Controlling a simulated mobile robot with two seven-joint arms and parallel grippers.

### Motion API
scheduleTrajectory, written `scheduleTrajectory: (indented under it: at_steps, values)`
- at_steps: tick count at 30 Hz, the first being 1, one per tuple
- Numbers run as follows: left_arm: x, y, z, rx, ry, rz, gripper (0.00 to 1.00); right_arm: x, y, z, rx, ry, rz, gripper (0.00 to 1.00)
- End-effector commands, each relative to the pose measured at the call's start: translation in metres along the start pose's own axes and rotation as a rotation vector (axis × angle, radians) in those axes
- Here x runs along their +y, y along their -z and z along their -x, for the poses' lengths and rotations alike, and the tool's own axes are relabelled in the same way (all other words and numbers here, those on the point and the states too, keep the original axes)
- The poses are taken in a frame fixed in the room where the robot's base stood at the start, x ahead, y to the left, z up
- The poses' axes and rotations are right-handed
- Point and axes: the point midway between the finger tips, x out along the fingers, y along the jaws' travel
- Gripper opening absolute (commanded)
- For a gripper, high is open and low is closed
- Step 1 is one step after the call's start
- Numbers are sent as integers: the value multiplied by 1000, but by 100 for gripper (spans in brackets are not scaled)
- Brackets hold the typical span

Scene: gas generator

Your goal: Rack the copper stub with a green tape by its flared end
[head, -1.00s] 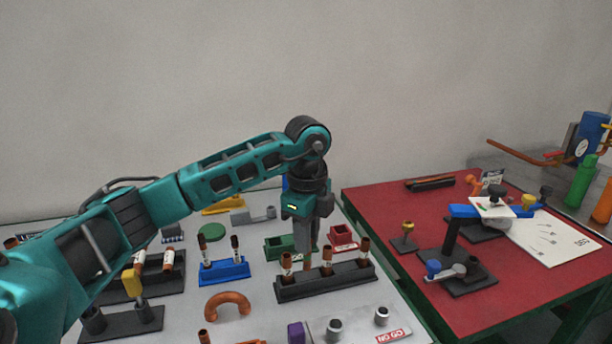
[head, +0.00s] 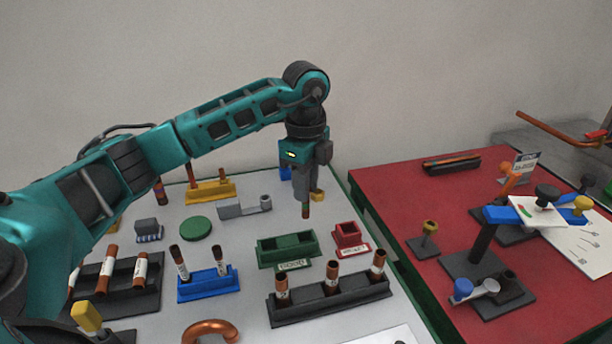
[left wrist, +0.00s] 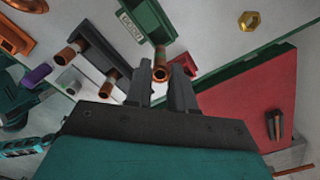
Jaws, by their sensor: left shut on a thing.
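My left gripper (head: 305,190) points down beyond the green tray and is shut on a short copper stub (head: 306,211), whose lower end hangs below the fingers. In the left wrist view the stub (left wrist: 160,66) shows between the two fingertips, with its open round end visible. A long black rack (head: 330,303) holds three upright copper stubs with white labels. A blue rack (head: 208,287) holds two dark stubs, and another black rack (head: 125,296) stands at the left. My right gripper is not in view.
A green tray (head: 288,252) and a red tray (head: 351,241) stand behind the long black rack. A yellow rack (head: 210,192), a grey fixture (head: 243,208) and a green disc (head: 196,229) are farther back. A red table (head: 400,195) with fixtures stands to the right.

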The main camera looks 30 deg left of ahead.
Motion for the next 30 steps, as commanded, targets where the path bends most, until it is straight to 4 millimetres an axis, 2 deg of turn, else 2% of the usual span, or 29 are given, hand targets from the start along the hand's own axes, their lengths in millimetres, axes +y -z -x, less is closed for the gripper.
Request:
scheduleTrajectory:
  at_steps: [13, 24, 30]
  values:
    - [0, 0, 2, 0, -2, 0, 1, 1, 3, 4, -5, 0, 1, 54]
    - [0, 0, -34, -1, -2, 1, 1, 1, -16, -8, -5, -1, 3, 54]
    - [0, 0, -47, 0, -1, 0, 1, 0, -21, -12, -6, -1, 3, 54]
